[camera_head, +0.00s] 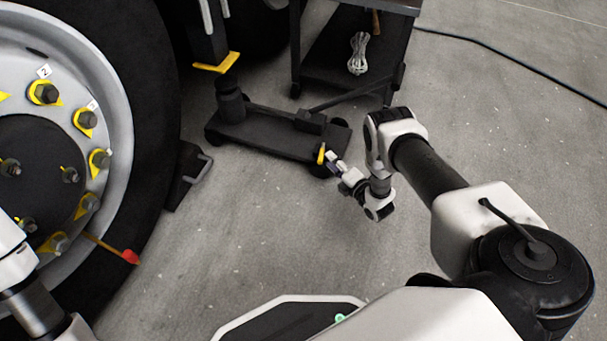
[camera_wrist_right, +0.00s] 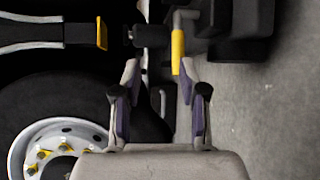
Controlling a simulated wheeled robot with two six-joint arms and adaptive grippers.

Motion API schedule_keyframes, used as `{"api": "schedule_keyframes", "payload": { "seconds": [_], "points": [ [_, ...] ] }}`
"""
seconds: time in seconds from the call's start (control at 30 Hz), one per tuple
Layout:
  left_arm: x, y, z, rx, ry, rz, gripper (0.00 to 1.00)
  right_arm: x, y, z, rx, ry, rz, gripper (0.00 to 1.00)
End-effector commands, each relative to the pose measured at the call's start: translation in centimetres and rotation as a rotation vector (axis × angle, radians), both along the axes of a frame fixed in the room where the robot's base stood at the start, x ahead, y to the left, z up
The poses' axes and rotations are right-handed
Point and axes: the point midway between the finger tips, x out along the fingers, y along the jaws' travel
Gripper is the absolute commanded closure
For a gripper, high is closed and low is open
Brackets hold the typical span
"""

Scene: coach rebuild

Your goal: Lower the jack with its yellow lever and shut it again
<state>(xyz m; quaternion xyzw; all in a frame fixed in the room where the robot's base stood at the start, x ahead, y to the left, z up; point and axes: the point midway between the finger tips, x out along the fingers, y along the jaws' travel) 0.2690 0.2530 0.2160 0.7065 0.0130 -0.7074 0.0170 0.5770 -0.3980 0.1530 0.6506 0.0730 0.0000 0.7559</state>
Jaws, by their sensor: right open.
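The black jack (camera_head: 262,132) stands on the floor right of the big wheel, with its post upright and a yellow piece (camera_head: 215,63) across the post. Its short yellow lever (camera_head: 321,153) is at the near right corner of the base. My right gripper (camera_head: 337,165) is open and just beside the lever. In the right wrist view the lever (camera_wrist_right: 178,52) reaches to the fingertips of my right gripper (camera_wrist_right: 160,70), close to the right-hand finger; I cannot tell if they touch. Of my left arm only links show; its gripper is out of view.
The wheel (camera_head: 125,110) fills the left side, with a black chock (camera_head: 180,185) by its tyre and a red-tipped rod (camera_head: 128,256) sticking out. A dark cart (camera_head: 335,60) with coiled cord (camera_head: 358,52) stands behind. The floor on the right is mostly clear, crossed by a cable (camera_head: 510,66).

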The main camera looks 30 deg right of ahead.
Motion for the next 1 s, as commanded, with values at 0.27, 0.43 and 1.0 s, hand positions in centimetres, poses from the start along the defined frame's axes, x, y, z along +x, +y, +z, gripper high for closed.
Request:
{"api": "schedule_keyframes", "payload": {
  "seconds": [0.27,0.43,1.0],
  "points": [
    [0.2,0.0,-2.5,0.000,-0.004,0.002,1.00,0.8,0.1,-2.9,0.001,0.026,-0.003,0.58],
    [0.2,0.1,-4.5,0.000,-0.006,0.006,1.00,4.1,0.4,-3.5,0.002,0.026,-0.004,0.58],
    [0.3,0.1,-5.3,0.001,-0.008,0.009,1.00,6.4,0.6,-3.3,0.003,0.030,-0.005,1.00]
  ]
}}
